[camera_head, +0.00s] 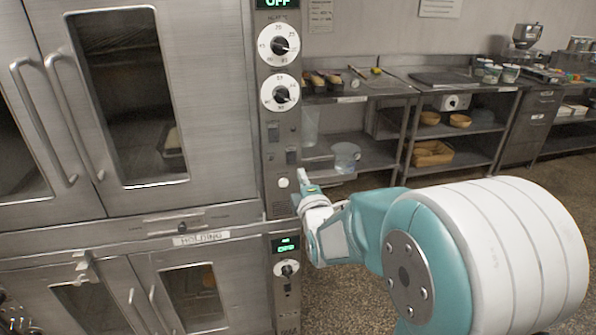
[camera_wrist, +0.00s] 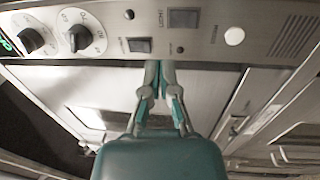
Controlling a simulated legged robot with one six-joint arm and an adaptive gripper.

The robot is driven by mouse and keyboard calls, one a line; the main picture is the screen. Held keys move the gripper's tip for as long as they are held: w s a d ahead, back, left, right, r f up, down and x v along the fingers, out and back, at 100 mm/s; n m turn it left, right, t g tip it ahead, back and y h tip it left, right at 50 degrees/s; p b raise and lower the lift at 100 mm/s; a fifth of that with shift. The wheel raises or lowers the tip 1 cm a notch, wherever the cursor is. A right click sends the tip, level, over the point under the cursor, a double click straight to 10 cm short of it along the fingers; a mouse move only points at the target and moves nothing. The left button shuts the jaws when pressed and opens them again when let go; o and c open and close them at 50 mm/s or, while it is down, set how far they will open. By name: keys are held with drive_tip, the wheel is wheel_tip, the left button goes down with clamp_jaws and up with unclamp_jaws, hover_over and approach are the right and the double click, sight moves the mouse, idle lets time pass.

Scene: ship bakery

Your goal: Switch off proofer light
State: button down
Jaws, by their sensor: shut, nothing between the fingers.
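The proofer's control panel (camera_head: 270,110) is a vertical metal strip beside the glass-windowed door. A dark rocker switch (camera_wrist: 183,18), with a label beside it that seems to read LIGHT, sits on the panel. It also shows in the head view (camera_head: 292,156). A second small switch (camera_wrist: 140,45) sits nearby, also in the head view (camera_head: 273,131). My gripper (camera_head: 302,176) is at the panel's right, low, near the white round button (camera_head: 283,183). In the wrist view my gripper (camera_wrist: 160,64) is shut and empty, its tips just below the switches. Contact cannot be told.
Two white dials (camera_head: 279,44) and a green-lit OFF display (camera_head: 276,3) are higher on the panel. A lower unit marked HOLDING has its own dial (camera_head: 287,268). Steel shelving (camera_head: 378,150) with bowls stands behind my arm. Speckled floor is open at right.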

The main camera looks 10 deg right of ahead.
drive_tip(key=s, duration=0.3)
drive_tip(key=shift+s+a+r, duration=0.2)
drive_tip(key=shift+s+a, duration=0.05)
drive_tip(key=shift+s, duration=0.05)
drive_tip(key=shift+d, duration=0.1)
drive_tip(key=s+f+m+g, duration=0.2)
drive_tip(key=s+m+g, duration=1.1)
drive_tip(key=s, duration=1.4)
drive_tip(key=m, duration=0.5)
drive_tip(key=shift+s+a+f+g, duration=0.25)
drive_tip(key=shift+s+f+g, duration=0.15)
